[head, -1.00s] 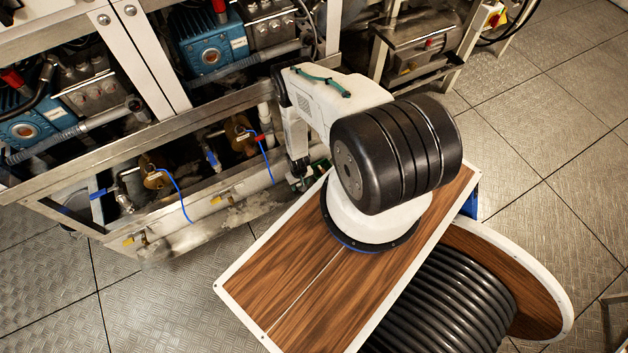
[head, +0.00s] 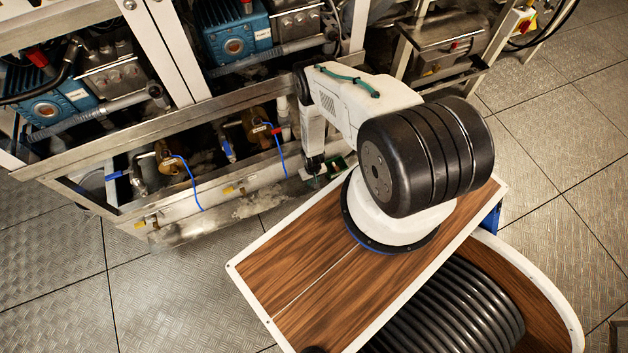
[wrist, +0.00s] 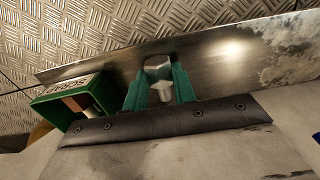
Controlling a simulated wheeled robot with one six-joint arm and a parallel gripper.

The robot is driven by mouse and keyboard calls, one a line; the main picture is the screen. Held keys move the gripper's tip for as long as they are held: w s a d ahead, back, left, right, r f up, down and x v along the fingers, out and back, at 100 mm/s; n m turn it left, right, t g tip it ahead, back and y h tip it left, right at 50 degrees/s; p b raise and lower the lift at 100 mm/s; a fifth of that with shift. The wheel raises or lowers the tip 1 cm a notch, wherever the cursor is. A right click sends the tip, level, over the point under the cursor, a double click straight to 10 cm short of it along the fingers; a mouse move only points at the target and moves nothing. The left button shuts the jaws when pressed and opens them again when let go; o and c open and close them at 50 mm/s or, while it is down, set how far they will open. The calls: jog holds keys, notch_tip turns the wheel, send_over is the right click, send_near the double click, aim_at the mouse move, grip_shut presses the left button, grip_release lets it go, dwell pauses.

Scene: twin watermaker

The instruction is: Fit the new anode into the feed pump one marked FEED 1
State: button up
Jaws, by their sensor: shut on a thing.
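My gripper (wrist: 158,82), with green fingers, is shut on a silvery metal piece (wrist: 159,72) with a thicker end and a narrower stem, likely the new anode. In the head view my gripper (head: 316,177) hangs low at the front of the machine frame, near its bottom rail; the held piece is too small to make out there. Two brass pump bodies with tags and blue leads sit low in the frame, one at left (head: 172,165) and one nearer my gripper (head: 260,132). Their tags are too small to read, so I cannot tell which is FEED 1.
A green box marked SCRAP (wrist: 72,108), with a brownish piece inside, stands left of my fingers. A long metal rail (head: 235,185) runs along the frame front. Blue motors (head: 235,35) sit above. The floor (head: 180,290) at lower left is clear.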

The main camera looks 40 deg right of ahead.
jog(key=shift+r, duration=0.2)
jog(key=shift+r, duration=0.75)
jog(key=shift+w+r, duration=0.1)
jog(key=shift+r, duration=0.75)
jog(key=s+a+r, duration=0.1)
jog(key=s+a, duration=1)
jog(key=shift+a+r, duration=0.2)
jog(key=shift+a, duration=0.1)
jog(key=shift+s, duration=0.1)
jog(key=shift+o, duration=1.2)
grip_shut()
